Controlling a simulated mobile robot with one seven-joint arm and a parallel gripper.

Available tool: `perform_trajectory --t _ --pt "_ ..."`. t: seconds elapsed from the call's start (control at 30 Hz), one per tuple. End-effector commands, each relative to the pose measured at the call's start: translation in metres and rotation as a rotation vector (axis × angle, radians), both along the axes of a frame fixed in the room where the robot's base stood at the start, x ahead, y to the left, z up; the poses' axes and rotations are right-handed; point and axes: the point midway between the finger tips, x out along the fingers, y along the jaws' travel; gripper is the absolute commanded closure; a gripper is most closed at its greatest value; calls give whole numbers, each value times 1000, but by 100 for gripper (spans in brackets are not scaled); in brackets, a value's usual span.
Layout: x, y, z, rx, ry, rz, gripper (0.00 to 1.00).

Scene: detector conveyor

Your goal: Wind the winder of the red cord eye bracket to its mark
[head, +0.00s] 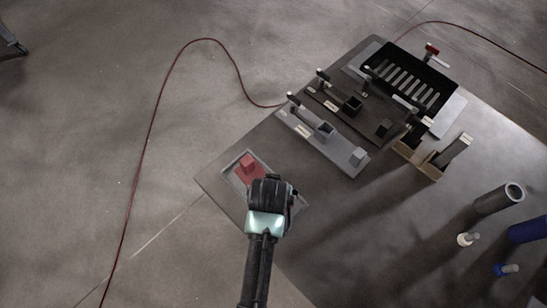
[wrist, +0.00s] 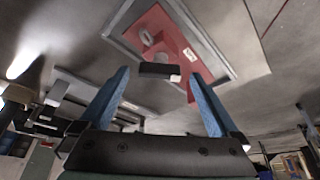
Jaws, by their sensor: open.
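In the head view, a red block-shaped fixture (head: 248,167) stands on a pale rectangular plate at the table's near left corner. My gripper (head: 266,195) hangs over its near right side and hides part of it. In the wrist view, the red fixture (wrist: 200,75) shows ahead of the fingers, with round grey parts and a small white label. My gripper (wrist: 156,74) is open there, its two blue fingers apart. A short dark bar with a pale end lies between the fingertips; contact cannot be told. I cannot make out a winder mark.
Grey and dark fixtures with posts and blocks (head: 325,130) stand right of the red one. Beyond are a black slotted tray (head: 408,80) and a wooden holder (head: 420,160). Cylinders (head: 498,198) stand at the right. A red cord (head: 157,110) runs along the floor.

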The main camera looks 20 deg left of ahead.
Motion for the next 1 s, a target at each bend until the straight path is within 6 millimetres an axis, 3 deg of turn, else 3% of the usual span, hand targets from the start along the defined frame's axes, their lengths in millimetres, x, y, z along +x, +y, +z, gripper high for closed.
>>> perform_trajectory --t 0.37,0.87,1.0 --pt "2 1 -5 0 0 0 3" --pt "2 1 -5 0 0 0 88" --pt "2 1 -5 0 0 -5 88"
